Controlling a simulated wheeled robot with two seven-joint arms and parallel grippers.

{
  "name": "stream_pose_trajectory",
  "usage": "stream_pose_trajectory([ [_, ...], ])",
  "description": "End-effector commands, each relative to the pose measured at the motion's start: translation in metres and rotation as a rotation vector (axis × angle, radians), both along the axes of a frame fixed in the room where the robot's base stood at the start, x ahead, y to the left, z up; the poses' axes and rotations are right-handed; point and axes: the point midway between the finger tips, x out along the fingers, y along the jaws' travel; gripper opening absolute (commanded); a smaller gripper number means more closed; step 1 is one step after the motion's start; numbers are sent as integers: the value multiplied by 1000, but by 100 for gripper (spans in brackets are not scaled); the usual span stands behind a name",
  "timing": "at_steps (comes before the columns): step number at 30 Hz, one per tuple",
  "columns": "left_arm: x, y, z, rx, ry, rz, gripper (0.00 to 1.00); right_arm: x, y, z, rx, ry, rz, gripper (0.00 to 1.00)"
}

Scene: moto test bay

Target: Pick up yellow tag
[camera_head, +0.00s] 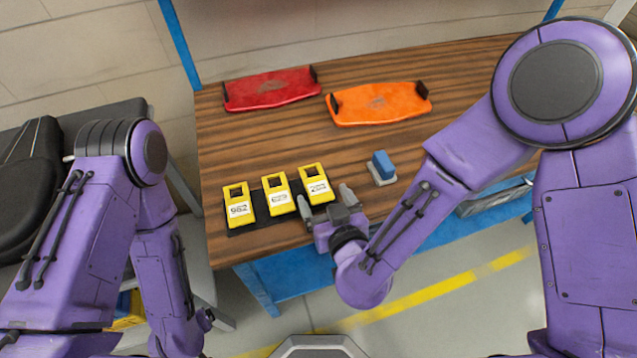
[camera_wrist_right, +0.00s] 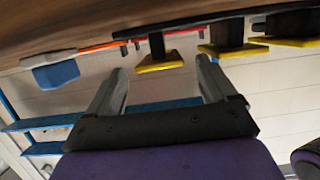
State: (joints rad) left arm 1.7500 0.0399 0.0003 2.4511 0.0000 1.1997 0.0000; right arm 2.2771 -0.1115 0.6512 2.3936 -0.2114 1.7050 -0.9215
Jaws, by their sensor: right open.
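Three yellow tags with white number labels stand in a row on a black mat (camera_head: 240,231) at the table's front: left tag (camera_head: 238,205), middle tag (camera_head: 278,195) and right tag (camera_head: 316,184). My right gripper (camera_head: 325,198) is open and empty at the front of the right tag, its fingers pointing toward it. In the right wrist view, a yellow tag (camera_wrist_right: 160,63) shows beyond and between the open fingers (camera_wrist_right: 160,78), with no visible contact. The other tags show right of it. My left arm hangs at the left; its gripper is not visible.
A blue block on a pale base (camera_head: 382,166) stands right of the tags, close to my right gripper. A red tray (camera_head: 270,90) and an orange tray (camera_head: 378,103) lie at the back of the wooden table (camera_head: 240,140). The middle is clear.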

Motion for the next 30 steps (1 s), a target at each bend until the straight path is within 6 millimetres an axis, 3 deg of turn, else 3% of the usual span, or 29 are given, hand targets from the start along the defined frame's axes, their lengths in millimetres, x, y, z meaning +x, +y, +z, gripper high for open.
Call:
stream_pose_trajectory([
  [10, 0, 0, 17, 0, -1, 1, 89, 50, 15, -8, 0, 2, -3, 85],
  [18, 0, 0, 16, 0, -1, 1, 89, 55, 16, -11, -1, 3, -4, 85],
  [23, 0, 0, 16, 0, -1, 1, 89, 54, 16, -11, -1, 3, -4, 33],
  [30, 0, 0, 16, 0, -1, 1, 89, 54, 16, -10, 0, 2, -4, 30],
])
